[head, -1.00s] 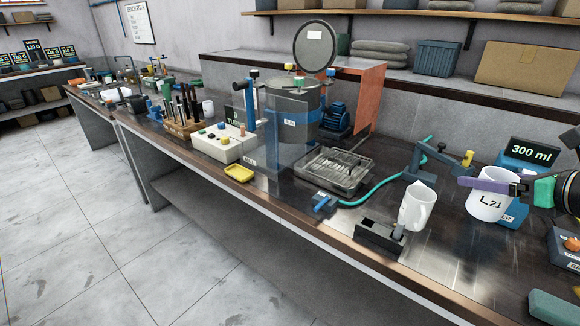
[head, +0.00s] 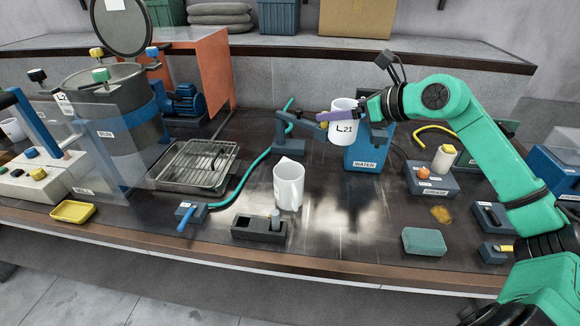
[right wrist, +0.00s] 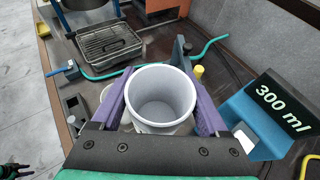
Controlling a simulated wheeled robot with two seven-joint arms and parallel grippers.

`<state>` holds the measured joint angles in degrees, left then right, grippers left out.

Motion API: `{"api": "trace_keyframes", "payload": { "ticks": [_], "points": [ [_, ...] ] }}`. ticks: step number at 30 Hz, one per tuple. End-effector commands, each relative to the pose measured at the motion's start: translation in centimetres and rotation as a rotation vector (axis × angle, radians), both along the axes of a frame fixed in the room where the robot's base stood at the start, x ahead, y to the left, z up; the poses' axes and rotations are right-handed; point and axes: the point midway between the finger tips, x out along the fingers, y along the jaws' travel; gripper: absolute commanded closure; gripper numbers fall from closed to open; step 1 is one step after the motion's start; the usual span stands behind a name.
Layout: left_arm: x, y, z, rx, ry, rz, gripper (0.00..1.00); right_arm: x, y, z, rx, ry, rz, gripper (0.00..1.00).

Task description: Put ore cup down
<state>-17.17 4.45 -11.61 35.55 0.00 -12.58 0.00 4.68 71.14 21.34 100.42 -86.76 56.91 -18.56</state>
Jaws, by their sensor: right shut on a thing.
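The ore cup is a white cup marked "L21" (head: 342,126). My right gripper (head: 340,115), with purple fingers, is shut on it. The cup is upright and appears raised above the bench, in front of the blue water unit (head: 368,152). In the right wrist view the cup (right wrist: 160,95) sits between the two purple fingers, and its inside looks empty. The dark bench top (head: 335,215) below is partly hidden by the cup and arm.
A white jug (head: 288,184) stands left of the held cup, behind a dark holder (head: 259,228). A wire-racked tray (head: 197,164), a green hose (head: 243,176) and a blue stand (head: 298,132) are nearby. A green sponge (head: 424,241) lies at the front right. Bench front centre is clear.

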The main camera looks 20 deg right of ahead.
Motion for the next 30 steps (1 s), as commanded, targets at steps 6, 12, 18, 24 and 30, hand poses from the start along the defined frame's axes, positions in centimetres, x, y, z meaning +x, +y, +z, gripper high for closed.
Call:
{"api": "trace_keyframes", "payload": {
  "ticks": [6,12,18,24,30],
  "points": [
    [-0.9,0.5,1.1,0.007,0.016,0.002,0.50,-0.1,0.1,-5.7,0.010,0.009,-0.002,0.77],
    [-0.2,0.5,2.2,0.007,0.003,0.002,0.50,0.0,0.0,-12.3,0.010,0.007,-0.003,0.77],
    [0.2,0.4,2.5,0.005,-0.003,0.003,0.50,0.0,0.0,-16.3,0.004,0.002,-0.002,0.77],
    [0.2,0.3,2.6,0.003,-0.003,0.002,0.50,0.1,0.0,-19.7,0.003,0.001,-0.002,0.77],
    [0.1,0.1,2.6,0.001,-0.002,0.003,0.50,0.0,0.0,-19.9,0.000,0.002,0.000,0.77]
  ]
}}
